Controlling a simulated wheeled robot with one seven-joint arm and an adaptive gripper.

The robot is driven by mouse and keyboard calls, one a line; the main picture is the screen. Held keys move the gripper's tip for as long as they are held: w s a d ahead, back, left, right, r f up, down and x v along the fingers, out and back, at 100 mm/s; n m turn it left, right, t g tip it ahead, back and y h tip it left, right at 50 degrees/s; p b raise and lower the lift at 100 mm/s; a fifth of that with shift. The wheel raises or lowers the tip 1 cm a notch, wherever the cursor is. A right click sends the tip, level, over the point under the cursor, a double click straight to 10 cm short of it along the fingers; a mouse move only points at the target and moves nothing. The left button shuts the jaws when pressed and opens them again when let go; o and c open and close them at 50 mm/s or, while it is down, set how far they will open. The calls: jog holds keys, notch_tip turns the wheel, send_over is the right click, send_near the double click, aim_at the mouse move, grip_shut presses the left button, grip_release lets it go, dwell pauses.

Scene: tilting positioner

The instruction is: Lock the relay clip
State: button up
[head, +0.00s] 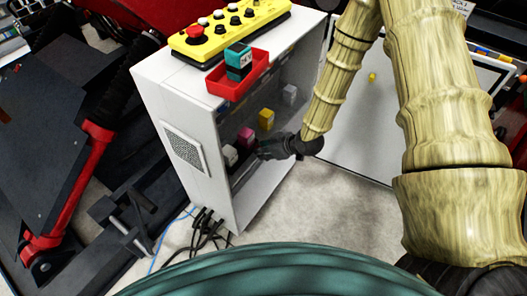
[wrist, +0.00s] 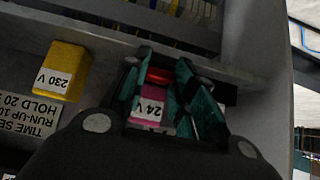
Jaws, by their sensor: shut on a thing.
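A pink relay (wrist: 149,103) labelled 24 V sits inside the open cabinet, between my gripper's fingers in the wrist view. The head view shows a pink block (head: 245,138) just left of my gripper (head: 263,151). A red part (wrist: 159,75), which looks like the relay clip, lies at the relay's far end between the fingertips. Whether the clip is latched is hard to tell. My gripper (wrist: 163,66) has its teal fingers on both sides of the relay and is shut on it. The fingers and dark gripper body hide parts of the relay and its socket.
A yellow 230 V block (wrist: 62,71) stands left of my gripper in the wrist view. The grey cabinet's side wall (wrist: 258,45) is close on the right. A red tray (head: 222,92) holding a teal block (head: 238,62) and a yellow control box (head: 225,30) sit on top.

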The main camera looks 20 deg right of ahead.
jog(key=shift+s+d+f+t+y+b, duration=0.1)
jog(key=shift+f+t+y+b, duration=0.5)
jog(key=shift+t+b, duration=0.45)
jog(key=shift+s+d+f+t+y+b, duration=0.1)
jog(key=shift+f+t+y+b, duration=0.25)
jog(key=shift+t+y+b, duration=0.65)
jog(key=shift+b, duration=0.3)
jog(key=o, duration=1)
jog(key=v, duration=1.2)
jog(key=shift+w+a+r, duration=0.1)
jog(key=shift+r, duration=0.2)
